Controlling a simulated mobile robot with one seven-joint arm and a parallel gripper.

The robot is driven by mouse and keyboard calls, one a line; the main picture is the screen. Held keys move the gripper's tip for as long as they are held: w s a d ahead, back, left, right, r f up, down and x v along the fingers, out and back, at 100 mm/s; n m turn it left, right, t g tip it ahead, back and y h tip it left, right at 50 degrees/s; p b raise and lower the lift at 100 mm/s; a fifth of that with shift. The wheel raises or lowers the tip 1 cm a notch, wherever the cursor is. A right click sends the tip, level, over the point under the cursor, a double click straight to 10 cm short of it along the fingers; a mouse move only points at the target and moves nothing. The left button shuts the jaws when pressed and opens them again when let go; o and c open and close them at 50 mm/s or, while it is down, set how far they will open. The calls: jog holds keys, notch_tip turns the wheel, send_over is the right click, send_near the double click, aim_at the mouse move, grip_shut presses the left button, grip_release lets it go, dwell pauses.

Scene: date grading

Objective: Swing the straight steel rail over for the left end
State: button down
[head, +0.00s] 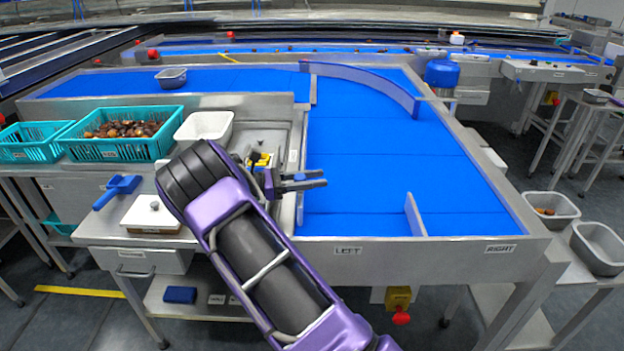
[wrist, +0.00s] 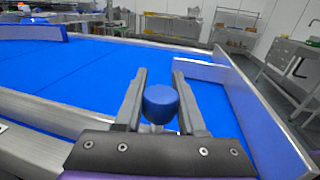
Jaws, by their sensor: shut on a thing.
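My gripper (head: 322,178) reaches over the left edge of the blue belt, fingers pointing right. In the wrist view its fingers (wrist: 160,85) close around a round blue knob (wrist: 160,103). A straight steel strip (head: 301,205) runs along the belt's left edge, below the gripper. I cannot tell if it is the task's rail, or what the knob is fixed to. The LEFT label (head: 348,251) is on the front frame, left of a short upright divider (head: 415,215). The RIGHT label (head: 500,248) is farther right.
Teal crates (head: 120,150) and a white tub (head: 205,126) stand left. Grey bins (head: 600,248) stand right. The belt's middle is clear.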

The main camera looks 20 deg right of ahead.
jog(key=shift+w+a, duration=0.15)
jog(key=shift+a, duration=0.3)
jog(key=c, duration=0.7)
grip_release()
jog(key=shift+w+a, duration=0.1)
jog(key=shift+a, duration=0.05)
jog(key=shift+o, duration=1)
jog(key=shift+d, duration=0.2)
jog(key=w+a, duration=0.1)
jog(key=a, duration=1.6)
jog(key=shift+w+a, duration=0.2)
jog(key=shift+w, duration=0.15)
